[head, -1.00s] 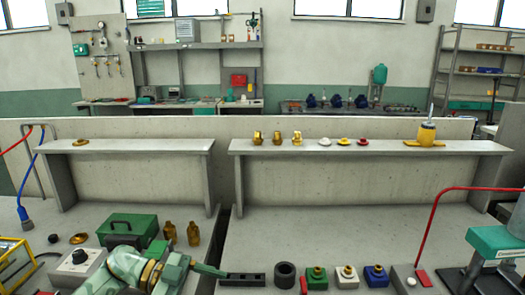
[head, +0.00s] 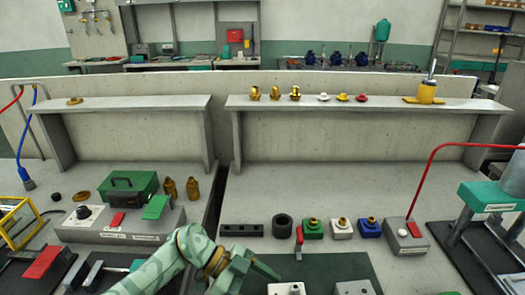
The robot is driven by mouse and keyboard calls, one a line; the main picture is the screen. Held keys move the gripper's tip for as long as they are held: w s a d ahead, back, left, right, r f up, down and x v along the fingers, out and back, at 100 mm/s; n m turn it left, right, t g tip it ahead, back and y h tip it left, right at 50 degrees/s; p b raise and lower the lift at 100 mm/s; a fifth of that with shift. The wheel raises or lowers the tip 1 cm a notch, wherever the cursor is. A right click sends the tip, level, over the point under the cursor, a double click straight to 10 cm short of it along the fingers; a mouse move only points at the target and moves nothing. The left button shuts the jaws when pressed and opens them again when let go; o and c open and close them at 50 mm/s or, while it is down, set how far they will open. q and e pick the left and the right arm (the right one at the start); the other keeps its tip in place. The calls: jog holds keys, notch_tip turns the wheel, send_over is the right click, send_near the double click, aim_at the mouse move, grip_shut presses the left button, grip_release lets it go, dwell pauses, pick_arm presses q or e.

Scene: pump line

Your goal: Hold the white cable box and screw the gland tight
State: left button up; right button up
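The white cable box (head: 341,231) stands on the bench between a green box (head: 312,230) and a blue box (head: 369,229). A brass gland (head: 343,222) sits upright on top of it; how tight it is I cannot tell. My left gripper (head: 268,272) is in front and to the left of the white box, apart from it, over the near part of the bench. Its fingers are seen edge-on, so I cannot tell whether they are open. My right gripper is not in view.
A black ring (head: 282,226), a dark slotted block (head: 241,230) and a red-handled tool (head: 299,240) lie left of the boxes. A grey box with a red switch (head: 404,236) and a green press (head: 490,196) stand right. Pale blocks (head: 353,288) sit on a dark mat (head: 330,268) in front.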

pick_arm(q)
jog(key=shift+x, duration=1.35)
jog(key=c, duration=0.6)
